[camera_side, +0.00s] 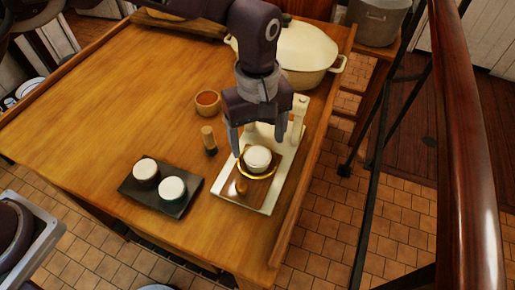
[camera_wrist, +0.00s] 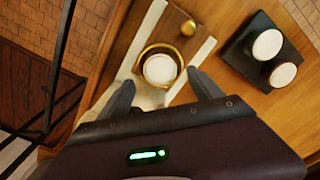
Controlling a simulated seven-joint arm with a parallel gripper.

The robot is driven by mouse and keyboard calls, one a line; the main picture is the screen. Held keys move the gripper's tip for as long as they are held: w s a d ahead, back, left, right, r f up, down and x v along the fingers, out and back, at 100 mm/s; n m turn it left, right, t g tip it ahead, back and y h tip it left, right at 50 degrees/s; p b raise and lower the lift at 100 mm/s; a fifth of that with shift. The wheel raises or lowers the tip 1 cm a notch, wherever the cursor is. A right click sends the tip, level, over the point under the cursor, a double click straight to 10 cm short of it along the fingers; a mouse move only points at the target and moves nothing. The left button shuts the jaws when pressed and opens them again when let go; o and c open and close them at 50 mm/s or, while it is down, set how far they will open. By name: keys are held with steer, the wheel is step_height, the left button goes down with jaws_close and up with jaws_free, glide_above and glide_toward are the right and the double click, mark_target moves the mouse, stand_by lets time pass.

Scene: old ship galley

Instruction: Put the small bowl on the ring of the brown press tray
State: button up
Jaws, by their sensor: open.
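The small bowl (camera_side: 257,157) shows as a white round shape within the brass ring (camera_side: 272,176) of the press tray (camera_side: 262,204), a pale tray with a brown plate. In the wrist view the small bowl (camera_wrist: 160,69) lies inside the ring's outline (camera_wrist: 144,52), near its lower part. I cannot tell exactly how it is seated. My gripper (camera_side: 258,146) is open above it. In the wrist view the fingertips (camera_wrist: 160,79) stand apart on either side of the bowl, with visible space between. The bowl's underside is hidden.
A dark tray (camera_side: 183,206) with two white-topped cups (camera_side: 146,170) stands to the left. A tamper-like wooden piece (camera_side: 208,139) and a small wooden bowl (camera_side: 207,104) stand behind. A large cream pot (camera_side: 303,50) is at the back. The table's left side is clear.

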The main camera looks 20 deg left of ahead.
mark_target(257, 154)
step_height(257, 154, up, 8)
steer(key=shift+f, duration=0.25)
steer(key=shift+a, duration=0.1)
steer(key=s+a+r+m+t+h, duration=0.1)
steer(key=s+a+r+m, duration=0.15)
steer(key=a+r, duration=0.5)
steer(key=s+a+r+m+t+h, duration=0.1)
steer(key=s+a+r, duration=0.4)
steer(key=a, duration=0.4)
steer(key=s+a+m+t+y, duration=0.1)
steer(key=s+a+m, duration=0.1)
steer(key=s+a, duration=0.3)
steer(key=s+a+f+m+t+y, duration=0.1)
steer(key=s+a+m+t, duration=0.1)
steer(key=s, duration=0.7)
steer(key=a+m, duration=0.1)
steer(key=a, duration=0.1)
steer(key=shift+s+a+f+t, duration=0.15)
steer(key=shift+s+a+t, duration=0.05)
steer(key=shift+a+t, duration=0.15)
